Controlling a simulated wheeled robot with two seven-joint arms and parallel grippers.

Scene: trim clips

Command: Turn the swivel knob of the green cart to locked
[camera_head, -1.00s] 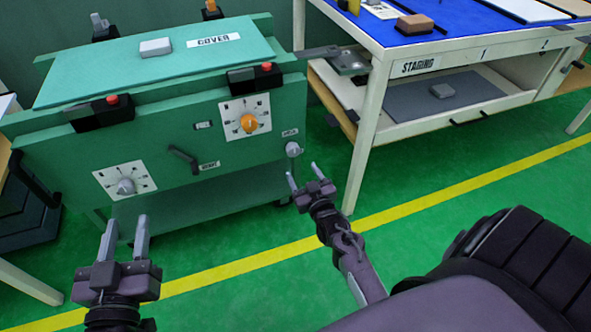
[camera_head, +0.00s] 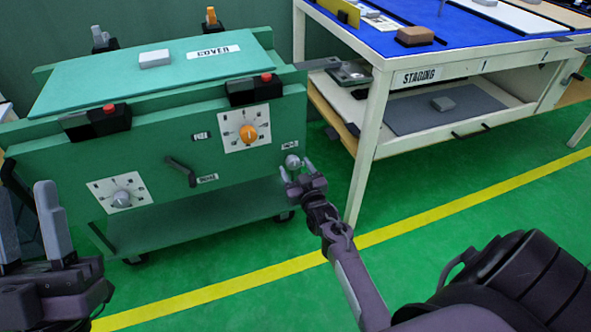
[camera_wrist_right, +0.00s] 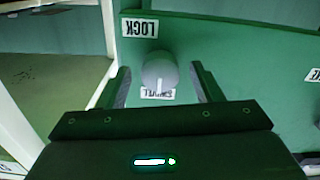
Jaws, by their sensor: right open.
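The green cart (camera_head: 160,160) stands at the left with its front panel facing me. The grey swivel knob (camera_head: 293,161) is at the panel's right end. In the right wrist view the knob (camera_wrist_right: 160,70) sits between the fingertips, with gaps on both sides. A pale mark on it points toward a label (camera_wrist_right: 157,94) partly hidden by the knob. A LOCK label (camera_wrist_right: 139,27) appears upside down above it. My right gripper (camera_head: 296,171) is open around or just short of the knob. My left gripper (camera_head: 32,222) is open and empty at the left edge.
The cart also carries an orange dial (camera_head: 249,133), a grey dial (camera_head: 122,199) and a dark lever (camera_head: 180,170). A staging table (camera_head: 380,90) stands close to its right. The green floor (camera_head: 250,305) in front is clear.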

